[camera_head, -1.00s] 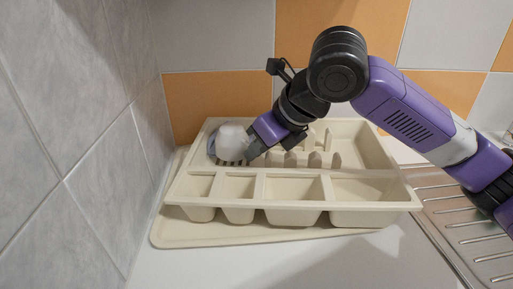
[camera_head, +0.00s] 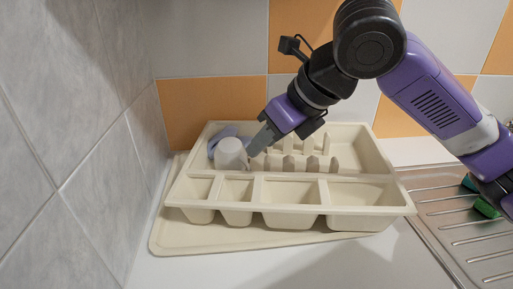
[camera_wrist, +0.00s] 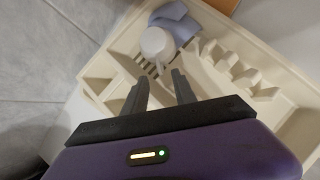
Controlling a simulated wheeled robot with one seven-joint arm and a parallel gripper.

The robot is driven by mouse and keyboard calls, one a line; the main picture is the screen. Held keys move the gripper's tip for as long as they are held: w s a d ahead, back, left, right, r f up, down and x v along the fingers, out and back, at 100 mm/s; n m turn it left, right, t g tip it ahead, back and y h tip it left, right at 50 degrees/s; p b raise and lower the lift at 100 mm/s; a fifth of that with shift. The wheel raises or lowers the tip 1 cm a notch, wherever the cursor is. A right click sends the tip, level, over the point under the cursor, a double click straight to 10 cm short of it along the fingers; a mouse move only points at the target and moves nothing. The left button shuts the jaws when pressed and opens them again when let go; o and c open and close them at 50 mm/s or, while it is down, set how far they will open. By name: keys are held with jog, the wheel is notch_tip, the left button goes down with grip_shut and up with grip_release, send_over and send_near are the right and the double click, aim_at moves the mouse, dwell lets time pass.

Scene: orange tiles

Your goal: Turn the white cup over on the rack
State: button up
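The white cup (camera_head: 231,155) stands at the left of the cream rack (camera_head: 290,222), looking bottom up, with its narrower closed end on top. In the wrist view the cup (camera_wrist: 155,42) shows a round, closed-looking top and a handle on the side toward me. My gripper (camera_head: 254,147) is just right of the cup in the head view. In the wrist view my gripper (camera_wrist: 160,78) has its two fingers apart with nothing between them, and the cup lies beyond the tips. Whether a finger still touches the handle cannot be told.
A blue item (camera_head: 216,140) sits close behind the cup, partly hidden; it also shows in the wrist view (camera_wrist: 178,20). Upright rack dividers (camera_head: 300,162) stand right of the cup. A grey tiled wall (camera_head: 75,130) borders the left. A metal drainer (camera_head: 462,225) lies at right.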

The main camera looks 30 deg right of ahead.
jog(key=shift+s+d+r, duration=0.1)
jog(key=shift+s+r, duration=0.3)
jog(key=shift+r, duration=0.2)
